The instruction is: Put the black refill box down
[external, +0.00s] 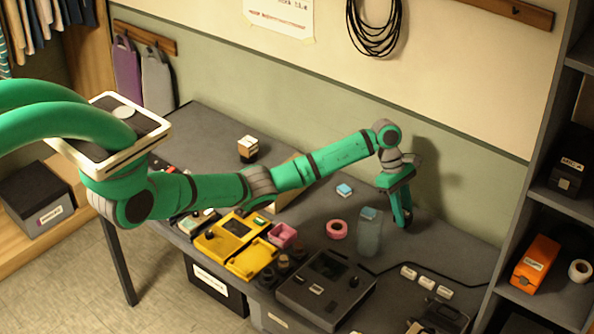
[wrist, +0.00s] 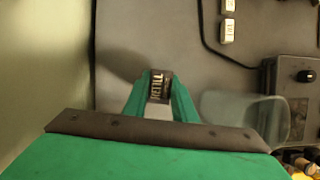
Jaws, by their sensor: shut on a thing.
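The black refill box (wrist: 161,82), with pale lettering on its label, sits between the fingertips of my gripper (wrist: 160,92) in the wrist view. My gripper is shut on it. In the external view my gripper (external: 402,213) points down at the back right of the grey table (external: 440,238), just behind a translucent container. Only a small dark part of the box shows there by the fingertips. It is low over the table; I cannot tell whether it touches the top.
The translucent container (external: 369,232) stands close by, also right of my gripper in the wrist view (wrist: 245,115). A pink tape roll (external: 337,229), a blue-topped block (external: 344,190), a dark device (external: 326,287) and several white labelled blocks (external: 426,283) lie around. A cable crosses the right side.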

